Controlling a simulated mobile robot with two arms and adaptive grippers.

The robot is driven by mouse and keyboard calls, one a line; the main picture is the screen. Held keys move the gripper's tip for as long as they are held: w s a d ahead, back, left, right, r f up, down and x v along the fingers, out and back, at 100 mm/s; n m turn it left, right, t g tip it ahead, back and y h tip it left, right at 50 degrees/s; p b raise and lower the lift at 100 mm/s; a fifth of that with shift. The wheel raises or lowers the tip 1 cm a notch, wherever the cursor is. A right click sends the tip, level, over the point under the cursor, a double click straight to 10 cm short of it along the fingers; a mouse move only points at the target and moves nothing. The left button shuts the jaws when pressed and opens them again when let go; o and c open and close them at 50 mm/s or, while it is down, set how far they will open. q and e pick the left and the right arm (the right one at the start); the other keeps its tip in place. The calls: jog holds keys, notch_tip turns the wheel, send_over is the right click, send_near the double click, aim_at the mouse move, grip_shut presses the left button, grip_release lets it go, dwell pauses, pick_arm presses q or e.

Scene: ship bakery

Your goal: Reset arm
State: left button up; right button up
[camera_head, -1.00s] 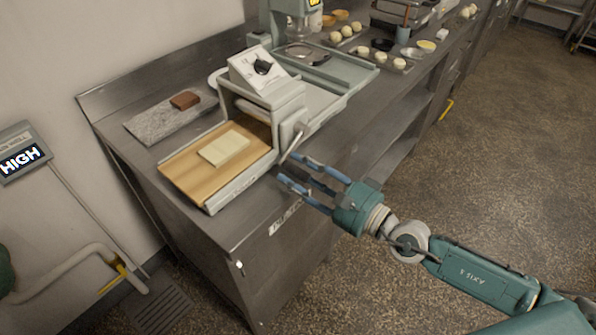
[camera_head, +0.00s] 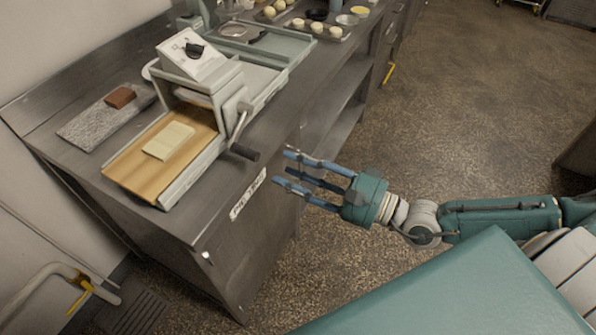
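My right gripper (camera_head: 285,172) reaches in from the right, with its blue fingers spread apart and nothing between them. It is in front of the steel counter's edge, apart from the crank handle (camera_head: 245,152) of the dough sheeter (camera_head: 200,75). The sheeter stands on the counter, with a pale dough slab (camera_head: 168,141) on its wooden board (camera_head: 130,172). My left gripper is out of view.
A brown block (camera_head: 120,97) lies on a grey stone slab (camera_head: 85,128) left of the sheeter. Dough balls on a tray (camera_head: 335,38) stand farther back on the counter. The floor (camera_head: 470,110) at the right is open.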

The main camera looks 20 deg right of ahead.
jog(key=shift+s+d, duration=0.3)
jog(key=shift+s, duration=0.15)
